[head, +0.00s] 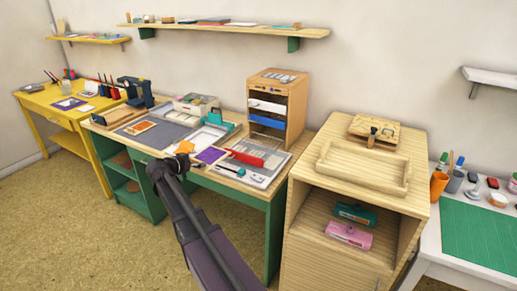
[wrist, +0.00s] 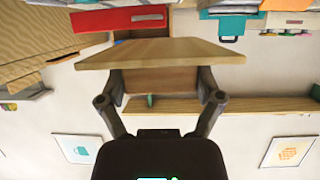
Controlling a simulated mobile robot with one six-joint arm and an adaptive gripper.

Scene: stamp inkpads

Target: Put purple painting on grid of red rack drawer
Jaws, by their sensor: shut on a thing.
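In the head view my gripper (head: 188,159) is over the front of the middle desk, beside the flat purple painting (head: 210,155). In the wrist view a wood-coloured flat panel (wrist: 160,53) is at my fingertips (wrist: 161,80); it appears to be the painting, with its purple face turned away. My gripper is shut on it. The red drawer front (head: 258,159) is to the right of the painting, before the wooden rack (head: 272,82). In the wrist view it shows as a red panel (wrist: 95,20) with a pale strip. Its grid cannot be made out.
The rack also has white and blue drawers (head: 266,122). An orange piece (head: 185,147) and a grey mat (head: 155,136) are to the left on the desk. A wooden cabinet (head: 345,200) with a tray (head: 362,168) stands to the right. A wall shelf (head: 225,30) is above.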

